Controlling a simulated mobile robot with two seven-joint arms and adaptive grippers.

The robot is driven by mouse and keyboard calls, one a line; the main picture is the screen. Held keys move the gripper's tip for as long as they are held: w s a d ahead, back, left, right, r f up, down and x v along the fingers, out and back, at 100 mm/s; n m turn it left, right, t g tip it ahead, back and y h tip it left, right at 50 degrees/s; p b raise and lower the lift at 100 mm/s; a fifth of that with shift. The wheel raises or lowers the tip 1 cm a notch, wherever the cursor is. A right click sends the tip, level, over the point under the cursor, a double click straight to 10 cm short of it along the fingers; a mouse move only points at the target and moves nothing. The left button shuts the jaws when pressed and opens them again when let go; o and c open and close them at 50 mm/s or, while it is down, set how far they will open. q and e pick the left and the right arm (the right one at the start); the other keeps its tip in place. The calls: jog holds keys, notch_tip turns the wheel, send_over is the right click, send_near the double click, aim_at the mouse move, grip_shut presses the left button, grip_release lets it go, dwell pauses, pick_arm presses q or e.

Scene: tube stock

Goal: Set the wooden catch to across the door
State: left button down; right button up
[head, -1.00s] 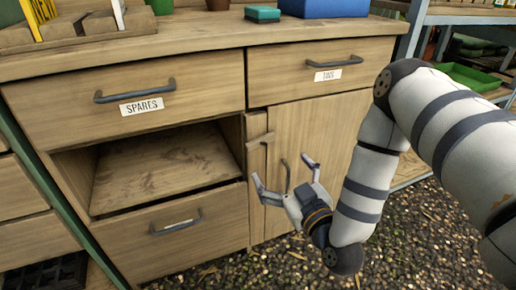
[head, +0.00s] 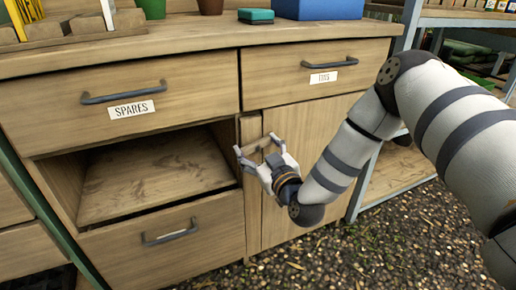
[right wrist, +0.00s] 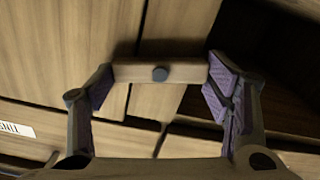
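The wooden catch (right wrist: 132,72) is a short pale bar with a dark round pivot, seen in the right wrist view. It lies crosswise over the seam beside the cupboard door (head: 310,165). My right gripper (head: 257,148) is at the catch, in front of the narrow post left of the door. In the right wrist view its fingers (right wrist: 160,85) are spread wide, one at each end of the bar. I cannot tell whether they touch it. In the head view the gripper partly hides the catch and hides the door's handle. My left gripper is not in view.
The SPARES drawer (head: 60,110) and a second labelled drawer (head: 285,80) are shut above. An open compartment (head: 150,175) is left of the post, over a lower drawer (head: 215,225). A blue box (head: 318,8) and green sponge (head: 256,16) stand on the top.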

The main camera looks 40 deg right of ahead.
jog(key=shift+c, duration=1.3)
jog(key=shift+r+m+p, duration=0.2)
jog(key=shift+m+p, duration=0.35)
jog(key=shift+m, duration=0.25)
jog(key=shift+f+m, duration=0.15)
jog(key=shift+m, duration=0.55)
jog(key=o, duration=1.1)
jog(key=shift+o, duration=0.2)
jog(key=v, duration=1.2)
jog(key=shift+d+f, duration=0.1)
